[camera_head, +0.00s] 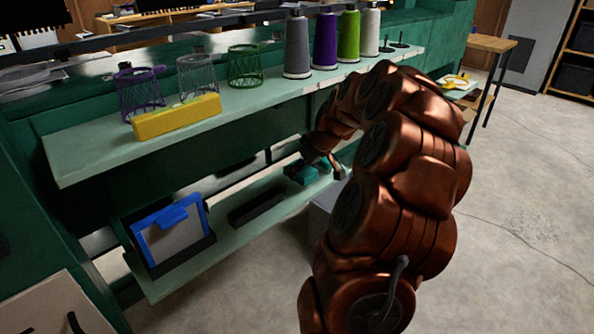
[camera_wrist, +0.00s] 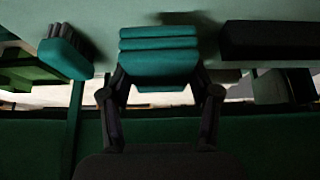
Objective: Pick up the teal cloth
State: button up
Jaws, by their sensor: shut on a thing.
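The teal cloth (camera_wrist: 158,45) is a folded, layered bundle at the top middle of the wrist view. My gripper (camera_wrist: 159,80) has one dark finger on each side of the cloth and is shut on its near part. In the head view the cloth (camera_head: 306,175) is a small teal patch on the lower shelf (camera_head: 235,248), towards its right end. My gripper (camera_head: 328,165) reaches it there, partly hidden by my copper arm. I cannot tell whether the cloth is touching the shelf.
A black block (camera_head: 257,207) and a blue clipboard (camera_head: 172,230) are left along the lower shelf. The upper shelf (camera_head: 95,150) overhangs, with a yellow box (camera_head: 177,117), wire baskets (camera_head: 245,65) and thread spools (camera_head: 325,42). A teal-and-dark item (camera_wrist: 65,55) is left in the wrist view.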

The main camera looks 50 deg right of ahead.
jog(key=s+d+r+p, duration=0.1)
jog(key=s+d, duration=0.1)
jog(key=s, duration=1.2)
jog(key=shift+s+r+p, duration=0.15)
jog(key=shift+p, duration=0.2)
